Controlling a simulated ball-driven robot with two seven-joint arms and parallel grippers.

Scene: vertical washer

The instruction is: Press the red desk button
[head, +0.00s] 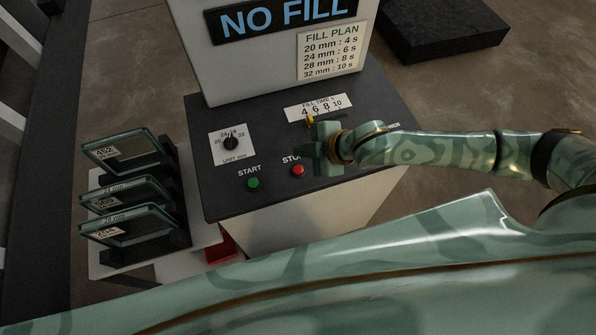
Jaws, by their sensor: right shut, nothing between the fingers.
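The red button (297,170) sits on the dark sloped desk panel (228,205), under a label that begins "STO" and is partly covered. My right gripper (323,151) is shut and empty, just to the right of the red button and a little farther back. It covers part of the panel and the end of the label. The red button itself shows clear of it; I cannot tell how high the gripper is above the panel. My left gripper is not in view.
A green START button (253,183) sits left of the red one. A black knob (231,143) and a yellow pointer (310,120) are behind. A "NO FILL" display (283,17) stands at the back. Framed glass panes (125,151) stand in a rack at left.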

